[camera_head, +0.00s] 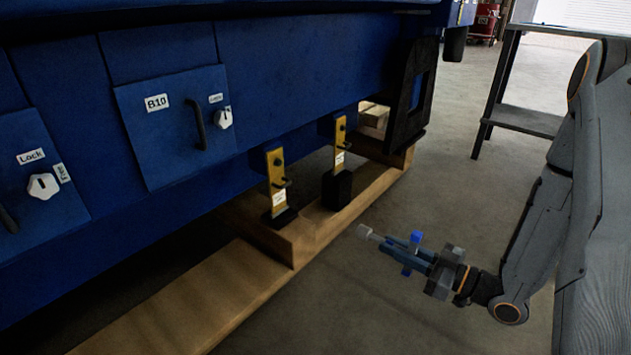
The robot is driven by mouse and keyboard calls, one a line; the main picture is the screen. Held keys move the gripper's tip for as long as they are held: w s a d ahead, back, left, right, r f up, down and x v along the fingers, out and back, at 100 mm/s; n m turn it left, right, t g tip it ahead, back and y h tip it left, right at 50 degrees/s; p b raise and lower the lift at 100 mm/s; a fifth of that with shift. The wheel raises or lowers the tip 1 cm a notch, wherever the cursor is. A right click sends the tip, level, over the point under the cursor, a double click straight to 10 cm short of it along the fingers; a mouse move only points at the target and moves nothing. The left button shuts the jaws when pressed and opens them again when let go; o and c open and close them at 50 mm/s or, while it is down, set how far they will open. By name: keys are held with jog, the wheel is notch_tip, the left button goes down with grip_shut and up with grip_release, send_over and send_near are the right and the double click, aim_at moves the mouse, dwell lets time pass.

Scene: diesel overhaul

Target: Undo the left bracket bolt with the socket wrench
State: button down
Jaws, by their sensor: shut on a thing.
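The left yellow bracket (276,174) hangs from the lower edge of the blue engine housing, with a white label and a dark block at its foot. Small dark protrusions show on its face; I cannot tell which one is the bolt. The right yellow bracket (340,140) is similar and farther back. My gripper (412,253) is shut on the socket wrench, which has a pale grey socket end (365,232) and bright blue parts (416,237). The socket points left toward the brackets. It is clear of both, low and to their right.
The blue housing (270,60) with a B10 door (172,130) and lock knobs (224,118) fills the left. Wooden beams (190,300) lie beneath it. A dark table (530,115) stands at the upper right. Open floor (330,300) lies between the beams and my gripper.

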jog(key=w+a+r+b, duration=0.1)
jog(key=w+a+r, duration=0.2)
jog(key=w+a, duration=0.7)
jog(key=w+a+r, duration=0.4)
jog(key=w+a, duration=0.6)
jog(key=a, duration=0.1)
jog(key=shift+a+b, duration=0.2)
jog(key=shift+b, duration=0.2)
jog(key=shift+w+a, duration=0.1)
jog(key=shift+w, duration=0.05)
jog(key=n, duration=0.5)
jog(key=n+b, duration=0.1)
jog(key=n, duration=0.4)
jog(key=a+n+b, duration=0.1)
jog(key=n, duration=0.4)
jog(key=shift+w+r+n, duration=0.15)
jog(key=shift+w+n, duration=0.25)
jog(key=shift+d, duration=0.1)
